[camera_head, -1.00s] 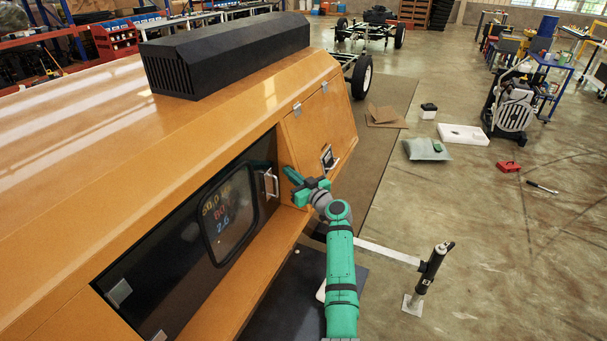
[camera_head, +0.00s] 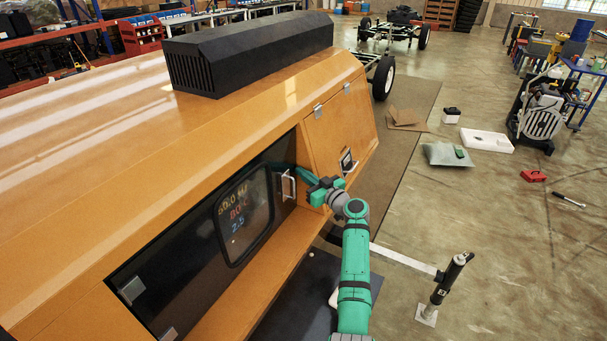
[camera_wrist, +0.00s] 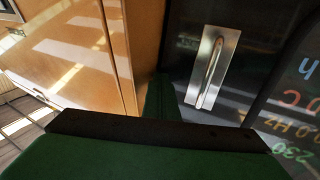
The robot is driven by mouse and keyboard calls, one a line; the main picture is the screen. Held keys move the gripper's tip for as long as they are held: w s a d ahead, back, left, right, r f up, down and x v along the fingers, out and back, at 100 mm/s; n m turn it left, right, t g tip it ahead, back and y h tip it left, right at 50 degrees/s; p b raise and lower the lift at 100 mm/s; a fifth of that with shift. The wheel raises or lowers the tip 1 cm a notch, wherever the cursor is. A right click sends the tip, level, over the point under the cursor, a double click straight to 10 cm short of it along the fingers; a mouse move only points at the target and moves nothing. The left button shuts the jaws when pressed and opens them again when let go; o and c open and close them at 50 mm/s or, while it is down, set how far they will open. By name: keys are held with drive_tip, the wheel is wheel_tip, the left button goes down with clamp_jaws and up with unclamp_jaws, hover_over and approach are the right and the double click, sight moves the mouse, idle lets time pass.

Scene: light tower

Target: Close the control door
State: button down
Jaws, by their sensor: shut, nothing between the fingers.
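The control door (camera_head: 180,255) is a black panel with a rounded window showing coloured readings, in the side of the orange housing. It sits in its opening and looks nearly flush; I cannot tell whether it is fully shut. Its silver handle (camera_head: 288,185) is near the right edge, and silver hinges (camera_head: 131,290) are on the left. My green gripper (camera_head: 305,173) is shut and empty, just right of the handle by the door's edge. In the wrist view the fingers (camera_wrist: 160,88) point at the seam beside the handle (camera_wrist: 212,68); contact is unclear.
An orange side panel (camera_head: 325,130) with its own latch (camera_head: 347,162) is shut to the right of my gripper. An orange ledge (camera_head: 245,300) runs below the door. A black jack post (camera_head: 450,280) stands on the floor at right. The floor beyond is mostly open.

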drive_tip(key=v, duration=1.1)
drive_tip(key=shift+w+d, duration=0.15)
drive_tip(key=shift+w, duration=0.05)
